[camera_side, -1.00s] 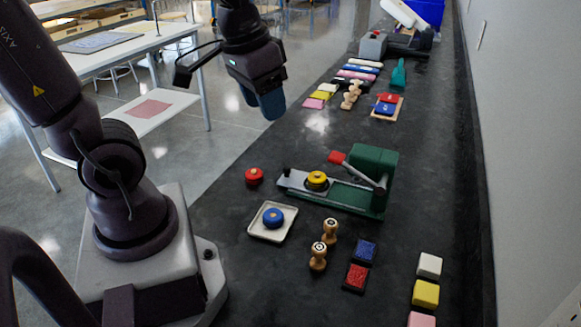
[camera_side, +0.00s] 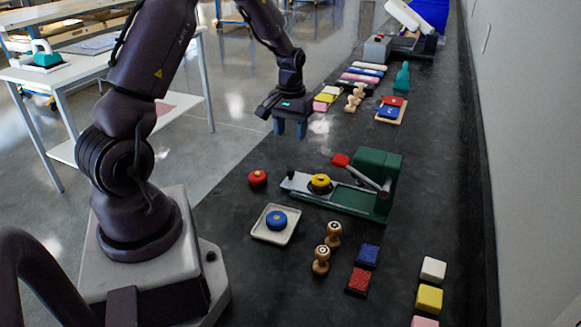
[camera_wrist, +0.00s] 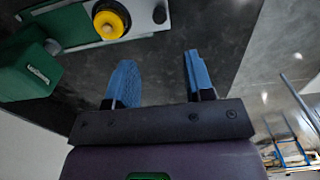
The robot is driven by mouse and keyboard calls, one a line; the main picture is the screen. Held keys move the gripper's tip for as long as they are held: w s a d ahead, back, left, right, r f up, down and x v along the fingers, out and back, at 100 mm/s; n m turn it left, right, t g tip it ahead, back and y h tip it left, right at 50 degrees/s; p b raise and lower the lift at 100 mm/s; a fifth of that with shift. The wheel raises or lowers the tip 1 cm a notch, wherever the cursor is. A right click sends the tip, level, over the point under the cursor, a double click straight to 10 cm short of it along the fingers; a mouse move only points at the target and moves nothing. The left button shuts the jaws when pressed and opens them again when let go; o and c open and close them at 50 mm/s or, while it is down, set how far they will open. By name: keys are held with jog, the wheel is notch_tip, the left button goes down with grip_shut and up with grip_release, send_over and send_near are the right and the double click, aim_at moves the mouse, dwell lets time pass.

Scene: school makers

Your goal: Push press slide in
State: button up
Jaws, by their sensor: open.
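A green press (camera_side: 372,176) with a red-knobbed lever (camera_side: 341,160) stands on the dark bench in the side view. Its grey slide (camera_side: 297,183) sticks out to the left, with a small black knob (camera_side: 291,172) at its outer end. A yellow round piece (camera_side: 320,182) sits on the slide. My gripper (camera_side: 291,129) is above the bench edge, behind and above the slide, open and empty, fingers down. In the wrist view my gripper's blue fingers (camera_wrist: 158,80) are apart; the press (camera_wrist: 28,68), yellow piece (camera_wrist: 109,24) and black knob (camera_wrist: 159,14) show beyond them.
A red round piece (camera_side: 257,178) lies left of the slide. A white tray (camera_side: 258,233) holding a blue round piece (camera_side: 276,220) is in front. Wooden stamps (camera_side: 327,247) and ink pads (camera_side: 364,268) stand nearer. Several coloured blocks lie farther back. The wall bounds the right.

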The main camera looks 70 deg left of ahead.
aim_at(291, 169)
notch_tip(291, 169, down, 11)
jog(key=shift+f, duration=0.15)
jog(key=shift+c, duration=0.4)
